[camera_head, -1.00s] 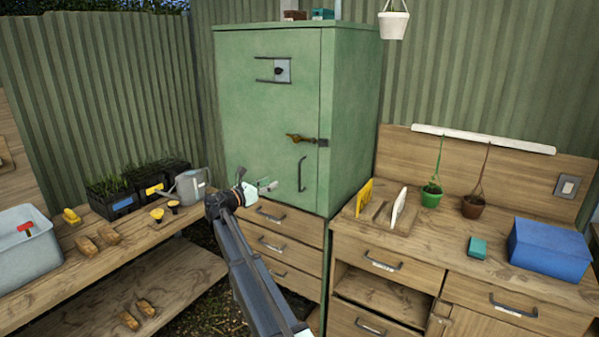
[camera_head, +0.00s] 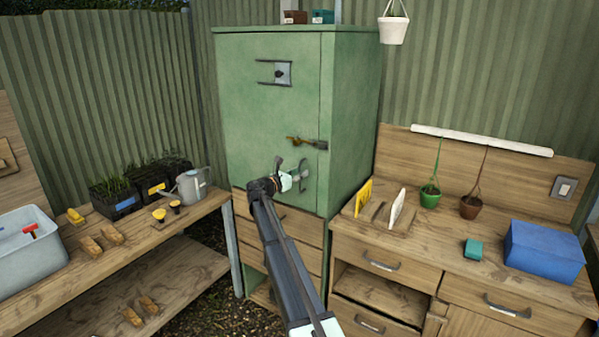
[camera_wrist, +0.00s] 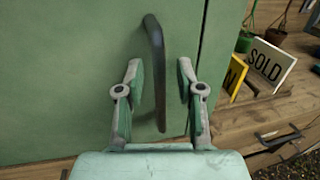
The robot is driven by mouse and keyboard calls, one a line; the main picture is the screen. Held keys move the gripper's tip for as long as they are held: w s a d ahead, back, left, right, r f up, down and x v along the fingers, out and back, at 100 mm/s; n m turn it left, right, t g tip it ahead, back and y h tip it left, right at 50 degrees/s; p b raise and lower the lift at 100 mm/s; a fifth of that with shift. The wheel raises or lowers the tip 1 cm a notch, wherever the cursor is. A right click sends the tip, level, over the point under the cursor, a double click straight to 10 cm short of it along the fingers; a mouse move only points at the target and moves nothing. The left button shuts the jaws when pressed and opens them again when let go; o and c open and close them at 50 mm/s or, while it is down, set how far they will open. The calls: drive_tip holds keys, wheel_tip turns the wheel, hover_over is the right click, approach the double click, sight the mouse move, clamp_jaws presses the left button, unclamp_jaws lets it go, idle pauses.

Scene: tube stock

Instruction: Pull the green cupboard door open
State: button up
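The green cupboard (camera_head: 270,110) stands at the back, its door shut. The door's dark vertical bar handle (camera_wrist: 155,70) is upright in the wrist view, between my gripper's two fingers. My gripper (camera_head: 292,169) is at the handle, low on the right side of the door; it also shows in the wrist view (camera_wrist: 160,80). Its fingers are open, one on each side of the handle, with visible gaps. In the head view my gripper largely hides the handle. A brass-coloured latch (camera_head: 305,142) lies across the door edge above the handle.
Wooden drawers (camera_head: 290,238) sit below the cupboard. At right, a bench holds a yellow sign, a white SOLD sign (camera_wrist: 268,60), pots and a blue box (camera_head: 543,250). At left, a bench holds a watering can (camera_head: 192,186) and seedling trays.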

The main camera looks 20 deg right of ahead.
drive_tip(key=shift+d, duration=0.2)
clamp_jaws()
drive_tip(key=shift+a, duration=0.1)
